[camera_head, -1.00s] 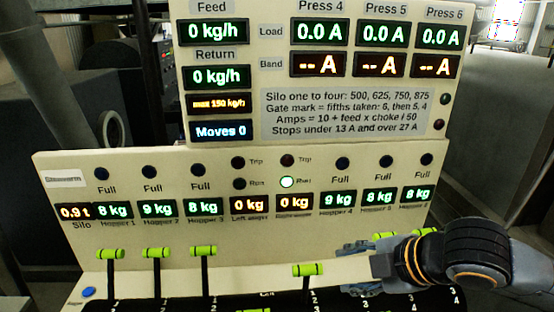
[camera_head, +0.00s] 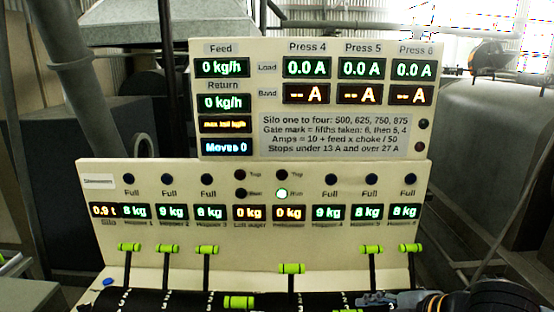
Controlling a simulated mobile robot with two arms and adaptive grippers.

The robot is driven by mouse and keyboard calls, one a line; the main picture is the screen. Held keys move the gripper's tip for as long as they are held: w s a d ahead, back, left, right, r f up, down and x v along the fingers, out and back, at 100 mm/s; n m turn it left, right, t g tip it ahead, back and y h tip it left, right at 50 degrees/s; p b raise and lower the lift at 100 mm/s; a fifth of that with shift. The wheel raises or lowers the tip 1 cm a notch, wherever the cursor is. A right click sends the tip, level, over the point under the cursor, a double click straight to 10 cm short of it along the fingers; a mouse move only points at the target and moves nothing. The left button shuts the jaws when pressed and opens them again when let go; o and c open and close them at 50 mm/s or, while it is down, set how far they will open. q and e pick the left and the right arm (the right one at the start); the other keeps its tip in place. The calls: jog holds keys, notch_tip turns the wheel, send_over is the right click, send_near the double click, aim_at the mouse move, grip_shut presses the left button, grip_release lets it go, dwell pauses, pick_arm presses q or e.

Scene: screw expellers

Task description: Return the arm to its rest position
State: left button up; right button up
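My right arm shows at the bottom right of the head view, in front of the panel's lower edge. A small part of my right gripper (camera_head: 376,300) shows at the bottom edge; its fingers are mostly cut off, so I cannot tell whether it is open or shut. It looks apart from the lever handles above it. My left arm and gripper are not in view.
A cream control panel (camera_head: 150,247) fills the middle, with an upper display board (camera_head: 228,154). Green-handled levers stand along its base, including a left lever (camera_head: 129,247), a middle lever (camera_head: 291,268) and a right lever (camera_head: 413,247). A blue button (camera_head: 109,282) sits at lower left.

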jog(key=s+a+f+m, duration=0.2)
jog(key=f+m, duration=0.2)
jog(key=f, duration=0.2)
jog(key=s+a+f+m, duration=0.2)
jog(key=f+m, duration=0.2)
jog(key=f, duration=0.3)
jog(key=s+d+f+m+g+h, duration=0.2)
jog(key=s+d+f+m, duration=0.25)
jog(key=s+f, duration=0.25)
jog(key=s+d+f+m+g+h, duration=0.25)
jog(key=s+d+f+m, duration=0.2)
jog(key=s+f, duration=0.3)
notch_tip(320, 180, down, 26)
jog(key=s+b, duration=0.2)
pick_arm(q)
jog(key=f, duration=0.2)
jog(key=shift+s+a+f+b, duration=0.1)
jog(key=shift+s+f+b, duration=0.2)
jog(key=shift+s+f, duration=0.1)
pick_arm(e)
jog(key=s+d+f+g, duration=0.2)
jog(key=s+f, duration=1.4)
jog(key=f, duration=0.1)
jog(key=shift+d, duration=0.2)
